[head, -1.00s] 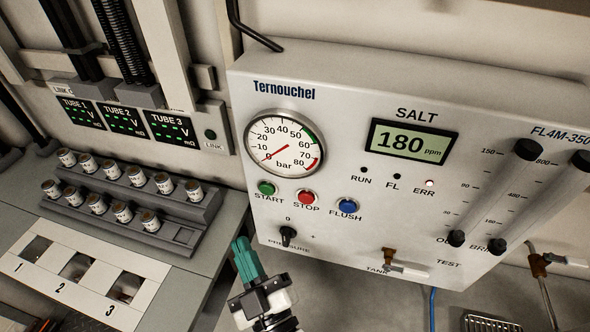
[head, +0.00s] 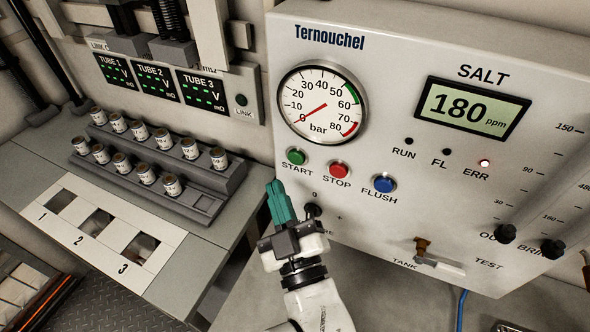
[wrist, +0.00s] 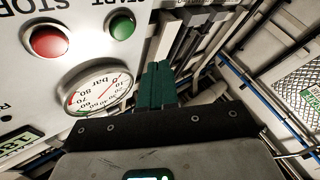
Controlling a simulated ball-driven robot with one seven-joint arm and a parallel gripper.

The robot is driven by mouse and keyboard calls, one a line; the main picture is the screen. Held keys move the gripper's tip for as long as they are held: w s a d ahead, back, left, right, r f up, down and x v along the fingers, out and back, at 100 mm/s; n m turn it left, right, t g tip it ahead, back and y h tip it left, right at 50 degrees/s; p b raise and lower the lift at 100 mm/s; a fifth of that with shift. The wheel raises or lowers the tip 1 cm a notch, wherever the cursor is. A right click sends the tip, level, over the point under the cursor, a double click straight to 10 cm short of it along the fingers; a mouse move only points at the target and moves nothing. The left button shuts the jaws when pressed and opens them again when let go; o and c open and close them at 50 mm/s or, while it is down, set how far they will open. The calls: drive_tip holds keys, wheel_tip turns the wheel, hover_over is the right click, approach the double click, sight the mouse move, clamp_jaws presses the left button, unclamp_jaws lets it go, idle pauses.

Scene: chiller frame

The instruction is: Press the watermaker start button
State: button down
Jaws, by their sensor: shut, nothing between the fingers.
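The green start button (head: 296,157) is on the white Ternouchel panel (head: 400,60), below the pressure gauge and left of the red stop button (head: 339,171). My gripper (head: 274,188) is shut and empty, with teal fingers pointing up just below and slightly left of the start button; from this view I cannot tell the gap to the panel. In the wrist view the start button (wrist: 122,25) shows upside down, up and left of my shut fingers (wrist: 157,68).
The blue flush button (head: 384,184) is right of stop. The pressure knob (head: 312,210) sits close right of my fingers. The gauge (head: 322,103) reads near zero. A rack of small canisters (head: 200,195) stands on the bench at left.

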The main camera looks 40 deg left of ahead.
sight(296, 158)
drive_tip(key=shift+w+a+b, duration=0.25)
drive_tip(key=shift+w+b, duration=0.8)
drive_tip(key=shift+b, duration=0.2)
drive_tip(key=shift+w+a+b, duration=0.2)
drive_tip(key=shift+w+b, duration=0.85)
drive_tip(key=shift+b, duration=0.15)
drive_tip(key=shift+w+f+b, duration=0.1)
drive_tip(key=shift+w+b, duration=0.15)
drive_tip(key=shift+b, duration=0.15)
drive_tip(key=shift+w+a+b, duration=0.2)
drive_tip(key=shift+w+b, duration=0.4)
idle(0.8)
drive_tip(key=shift+s, duration=0.15)
drive_tip(key=shift+s+d+p, duration=0.2)
drive_tip(key=shift+s+p, duration=0.3)
drive_tip(key=shift+s, duration=0.2)
drive_tip(key=shift+s, duration=0.1)
